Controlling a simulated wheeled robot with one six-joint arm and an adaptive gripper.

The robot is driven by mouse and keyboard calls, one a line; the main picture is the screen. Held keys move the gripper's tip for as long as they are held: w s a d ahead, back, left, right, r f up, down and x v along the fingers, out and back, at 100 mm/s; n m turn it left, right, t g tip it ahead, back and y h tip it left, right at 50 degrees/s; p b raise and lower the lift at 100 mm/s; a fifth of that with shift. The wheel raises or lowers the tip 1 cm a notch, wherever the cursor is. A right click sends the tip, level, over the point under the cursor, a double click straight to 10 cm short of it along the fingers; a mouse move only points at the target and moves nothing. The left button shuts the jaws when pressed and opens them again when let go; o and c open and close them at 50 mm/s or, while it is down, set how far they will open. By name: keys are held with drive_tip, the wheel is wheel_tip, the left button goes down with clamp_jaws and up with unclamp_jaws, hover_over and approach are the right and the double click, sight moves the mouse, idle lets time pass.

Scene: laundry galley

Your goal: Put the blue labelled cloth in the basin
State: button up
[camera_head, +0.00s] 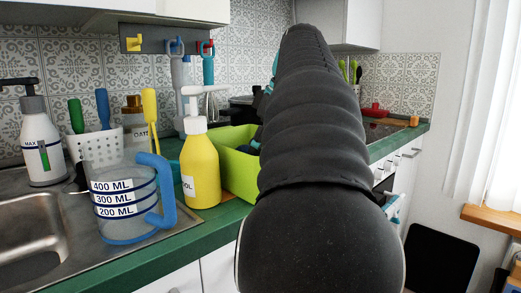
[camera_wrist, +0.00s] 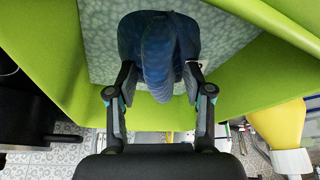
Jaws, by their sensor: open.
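The blue cloth (camera_wrist: 158,45) is a dark blue folded bundle lying inside the lime green bin (camera_wrist: 45,45). In the wrist view, my gripper (camera_wrist: 160,76) is open, with one finger on each side of the cloth's near end. I cannot tell whether the fingers touch it. A small pale patch, perhaps its label, shows by the right finger. The metal basin (camera_head: 32,232) is at the far left, cut by the frame edge.
A yellow bottle (camera_head: 201,170) stands against the bin's left side. A clear measuring jug (camera_head: 125,205) with a blue handle stands between it and the basin. A white soap bottle (camera_head: 42,140) and a utensil holder (camera_head: 97,147) stand behind the basin.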

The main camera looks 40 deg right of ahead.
drive_tip(key=p+v, duration=0.2)
drive_tip(key=v, duration=0.5)
drive_tip(key=shift+r, duration=0.3)
drive_tip(key=shift+s, duration=0.1)
